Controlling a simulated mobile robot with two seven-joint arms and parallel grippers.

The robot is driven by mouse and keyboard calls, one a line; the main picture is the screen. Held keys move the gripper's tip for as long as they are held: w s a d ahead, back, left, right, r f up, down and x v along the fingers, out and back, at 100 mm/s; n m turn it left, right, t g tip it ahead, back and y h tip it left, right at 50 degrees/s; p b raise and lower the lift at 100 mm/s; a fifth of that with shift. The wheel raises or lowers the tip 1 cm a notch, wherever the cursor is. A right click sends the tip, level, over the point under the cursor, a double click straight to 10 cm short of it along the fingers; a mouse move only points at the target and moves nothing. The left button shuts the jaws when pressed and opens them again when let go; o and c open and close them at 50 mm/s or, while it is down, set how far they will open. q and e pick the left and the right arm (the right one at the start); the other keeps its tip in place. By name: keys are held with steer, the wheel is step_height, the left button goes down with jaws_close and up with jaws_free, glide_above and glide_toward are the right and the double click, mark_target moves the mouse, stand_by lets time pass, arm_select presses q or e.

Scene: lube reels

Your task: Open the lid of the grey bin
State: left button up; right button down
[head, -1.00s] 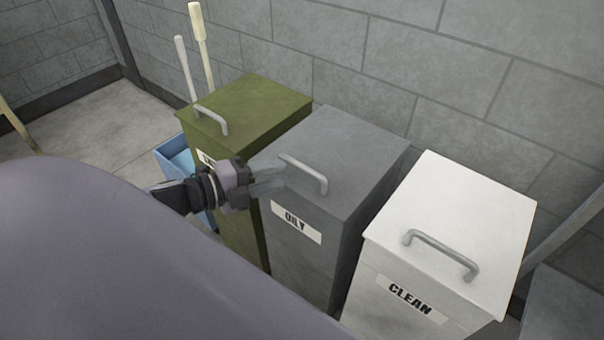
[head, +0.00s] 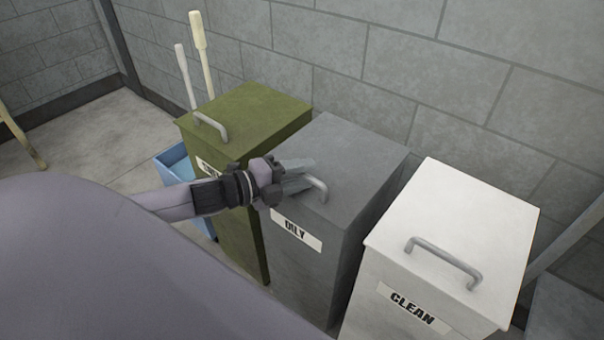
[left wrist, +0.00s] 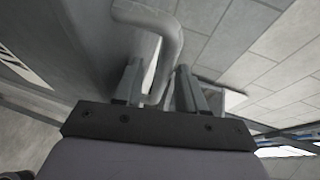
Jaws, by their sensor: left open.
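The grey bin (head: 300,262) stands between the green and white bins, with an "OILY" label on its front. Its lid (head: 345,150) is shut, with a bar handle (head: 319,188) near the front edge. My left gripper (head: 300,177) is open at the handle, and its fingers hide the handle's left part. In the left wrist view the handle (left wrist: 165,40) runs down between the two finger tips (left wrist: 158,88), one on each side of it. I cannot tell whether a finger touches it. My right gripper is not in view.
The green bin (head: 255,115) is on the left and the white "CLEAN" bin (head: 460,210) on the right, both close by with lids shut. A blue bucket (head: 172,158) and two pale poles (head: 203,60) stand at the left. A block wall (head: 420,70) is behind.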

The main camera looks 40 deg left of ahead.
arm_select(q)
steer(key=shift+w+d, duration=0.15)
steer(key=shift+w, duration=0.1)
jaws_close()
